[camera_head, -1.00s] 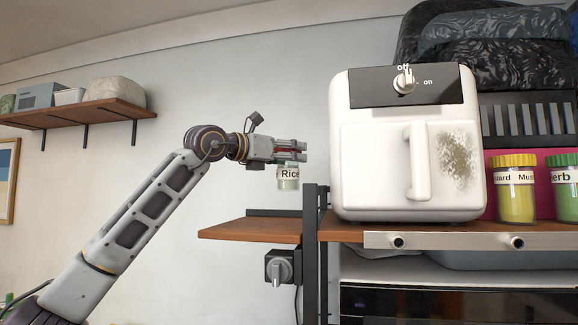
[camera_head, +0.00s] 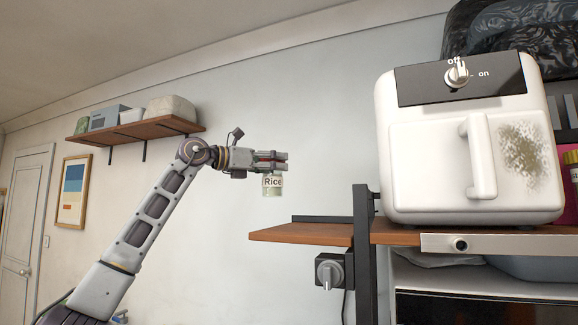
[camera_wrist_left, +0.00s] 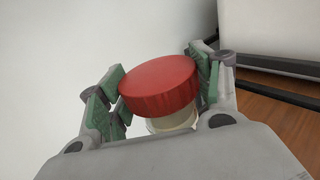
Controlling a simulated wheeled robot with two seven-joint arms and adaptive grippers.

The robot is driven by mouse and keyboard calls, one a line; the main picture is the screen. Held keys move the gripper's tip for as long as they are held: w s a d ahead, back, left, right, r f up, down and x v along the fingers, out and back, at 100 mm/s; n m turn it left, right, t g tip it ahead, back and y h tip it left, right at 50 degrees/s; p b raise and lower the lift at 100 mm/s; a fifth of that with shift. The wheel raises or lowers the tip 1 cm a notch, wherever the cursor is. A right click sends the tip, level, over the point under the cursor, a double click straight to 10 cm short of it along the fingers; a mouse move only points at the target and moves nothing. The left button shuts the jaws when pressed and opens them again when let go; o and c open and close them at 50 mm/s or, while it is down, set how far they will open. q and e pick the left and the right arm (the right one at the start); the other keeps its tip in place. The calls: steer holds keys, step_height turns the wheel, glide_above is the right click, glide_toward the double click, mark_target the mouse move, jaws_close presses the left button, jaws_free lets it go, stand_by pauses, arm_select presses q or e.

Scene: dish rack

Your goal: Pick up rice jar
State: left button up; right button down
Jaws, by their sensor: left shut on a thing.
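The rice jar (camera_head: 272,186) is a small clear jar with a "Rice" label. It hangs upright below my left gripper (camera_head: 282,161) in the head view, above and to the left of the small wooden side shelf, clear of it. In the left wrist view its red lid (camera_wrist_left: 160,84) sits between the green finger pads of my left gripper (camera_wrist_left: 157,88), which is shut on the jar. Most of the jar's body is hidden under the lid there. My right gripper is not in view.
The wooden side shelf (camera_head: 300,233) is bare and lies below the jar. A white air fryer (camera_head: 440,165) stands to the right. A black post (camera_head: 362,255) and a grey knob box (camera_head: 330,272) are below. A wall shelf (camera_head: 130,128) with containers is at upper left.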

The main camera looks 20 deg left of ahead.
arm_select(q)
steer(key=shift+a+r, duration=0.1)
steer(key=shift+a, duration=0.9)
